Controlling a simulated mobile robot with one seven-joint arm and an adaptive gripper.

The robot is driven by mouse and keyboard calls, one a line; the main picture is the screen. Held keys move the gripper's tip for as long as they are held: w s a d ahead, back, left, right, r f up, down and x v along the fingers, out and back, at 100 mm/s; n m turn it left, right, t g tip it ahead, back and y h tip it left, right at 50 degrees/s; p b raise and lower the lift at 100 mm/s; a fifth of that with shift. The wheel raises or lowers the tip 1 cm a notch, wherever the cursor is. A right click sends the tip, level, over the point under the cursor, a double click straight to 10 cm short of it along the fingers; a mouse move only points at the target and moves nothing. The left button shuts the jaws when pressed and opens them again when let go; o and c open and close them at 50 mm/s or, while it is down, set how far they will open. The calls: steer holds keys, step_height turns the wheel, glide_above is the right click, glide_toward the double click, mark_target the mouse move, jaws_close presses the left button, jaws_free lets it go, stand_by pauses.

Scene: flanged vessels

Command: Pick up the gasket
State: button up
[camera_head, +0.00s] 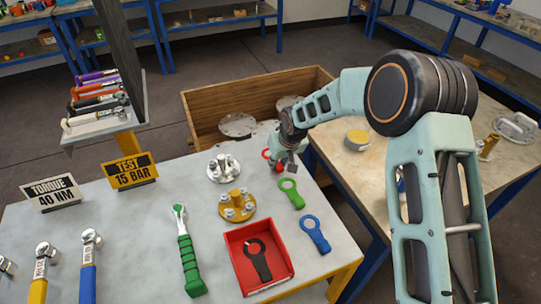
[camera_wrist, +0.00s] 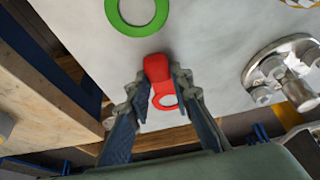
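A red ring-shaped gasket with a tab (camera_wrist: 157,68) is between the fingers of my gripper (camera_wrist: 160,80) in the wrist view. In the head view my gripper (camera_head: 286,158) is at the table's far right corner and partly covers the red gasket (camera_head: 267,154). A green gasket (camera_head: 291,193) and a blue gasket (camera_head: 315,234) lie nearby on the table. The green ring (camera_wrist: 112,18) shows in the wrist view.
A red tray (camera_head: 281,283) holds a black gasket (camera_head: 257,259). A silver flange (camera_head: 223,169) and a yellow flange (camera_head: 237,207) stand left of the gaskets. A green-handled wrench (camera_head: 187,252) lies farther left. A wooden crate (camera_head: 205,103) is behind the table.

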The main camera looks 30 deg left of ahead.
steer(key=shift+c, duration=0.8)
steer(key=shift+r, duration=0.1)
